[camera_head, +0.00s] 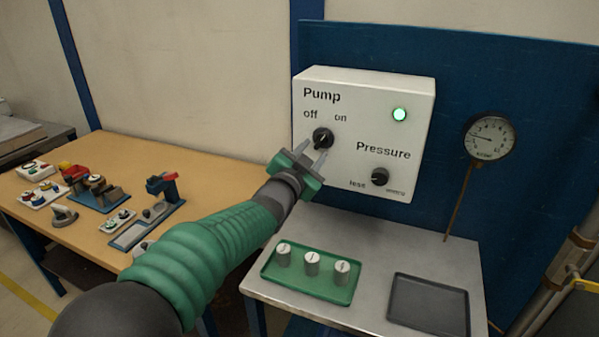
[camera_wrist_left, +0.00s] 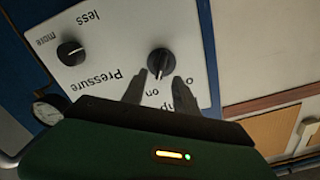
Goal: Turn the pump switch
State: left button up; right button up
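The pump switch (camera_head: 322,137) is a round black knob below the words "off" and "on" on a white panel (camera_head: 345,95). A green lamp (camera_head: 399,114) glows on the panel's upper right. In the left wrist view the knob (camera_wrist_left: 160,62) appears upside down, its ridge pointing roughly toward "on". My left gripper (camera_head: 311,154) is open just in front of and below the knob. In the left wrist view its two fingers (camera_wrist_left: 158,88) are apart, with the knob beyond and between their tips; I cannot tell whether they touch it. My right gripper is not in view.
A black pressure knob (camera_head: 380,177) sits lower right on the panel, and a round gauge (camera_head: 488,137) to its right. Below, a metal table (camera_head: 375,275) holds a green tray (camera_head: 310,291) with three small cylinders and an empty dark tray (camera_head: 428,305). A wooden table (camera_head: 190,160) with tools is left.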

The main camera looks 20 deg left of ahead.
pick_arm(q)
jog(key=s, duration=1)
jog(key=shift+s+a, duration=0.2)
jog(key=shift+s, duration=0.05)
jog(key=shift+f, duration=0.1)
jog(key=s+f+n+g, duration=0.2)
jog(key=s+f+g, duration=0.35)
jog(key=f, duration=0.85)
jog(key=s+f+n+g, duration=0.3)
jog(key=s+f+g, duration=0.3)
jog(key=f, duration=0.7)
jog(key=s+d+f+n+g, duration=0.15)
jog(key=s+f+g, duration=0.25)
jog(key=s+f, duration=0.6)
jog(key=p+v, duration=1.2)
jog(key=v, duration=0.3)
jog(key=shift+w+d+y, duration=0.25)
jog(key=shift+d+y, duration=0.05)
jog(key=shift+d, duration=0.45)
